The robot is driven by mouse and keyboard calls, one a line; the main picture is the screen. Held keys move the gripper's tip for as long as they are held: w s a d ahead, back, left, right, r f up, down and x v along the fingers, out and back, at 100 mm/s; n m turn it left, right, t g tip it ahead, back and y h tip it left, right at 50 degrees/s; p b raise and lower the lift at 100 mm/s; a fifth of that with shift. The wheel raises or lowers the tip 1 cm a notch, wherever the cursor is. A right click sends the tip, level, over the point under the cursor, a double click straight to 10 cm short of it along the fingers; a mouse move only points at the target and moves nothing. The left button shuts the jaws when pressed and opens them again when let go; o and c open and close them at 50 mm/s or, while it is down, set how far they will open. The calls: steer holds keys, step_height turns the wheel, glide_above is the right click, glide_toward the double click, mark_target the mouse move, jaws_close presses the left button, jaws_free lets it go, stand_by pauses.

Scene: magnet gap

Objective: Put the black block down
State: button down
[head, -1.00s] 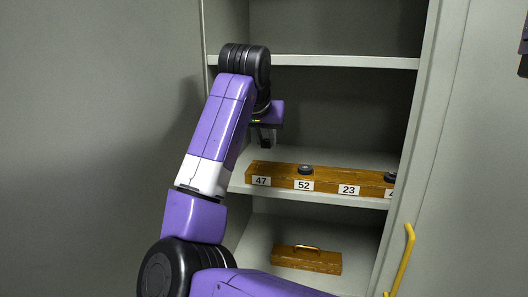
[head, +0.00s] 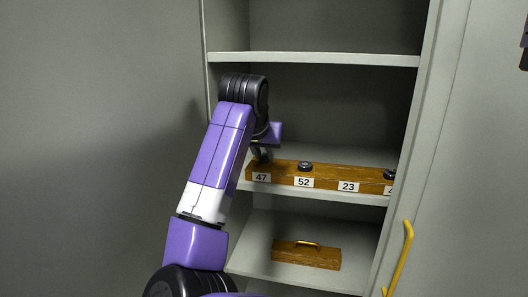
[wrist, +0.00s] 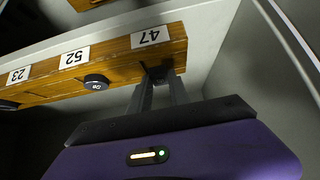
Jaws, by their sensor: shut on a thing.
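My gripper (head: 262,153) is low over the left end of the wooden bar (head: 325,174), behind the label 47, on the middle shelf. In the wrist view my gripper (wrist: 160,78) points at the bar's end by the label 47 (wrist: 150,36). Its two dark fingers are shut on the black block (wrist: 157,69), a small dark piece mostly hidden between the fingertips. The block is at the bar; I cannot tell whether it touches it.
A round black knob (head: 305,166) sits on the bar by the label 52, and another (head: 389,174) at the right. A wooden box with a handle (head: 306,255) lies on the lower shelf. The cabinet's left wall is close; a yellow handle (head: 400,258) is at the right.

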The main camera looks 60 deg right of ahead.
steer(key=shift+f, duration=0.3)
steer(key=c, duration=1.2)
jaws_free()
steer(key=shift+r, duration=0.15)
steer(key=shift+r, duration=0.35)
steer(key=v, duration=1.2)
steer(key=shift+b, duration=0.35)
steer(key=shift+a+r, duration=0.1)
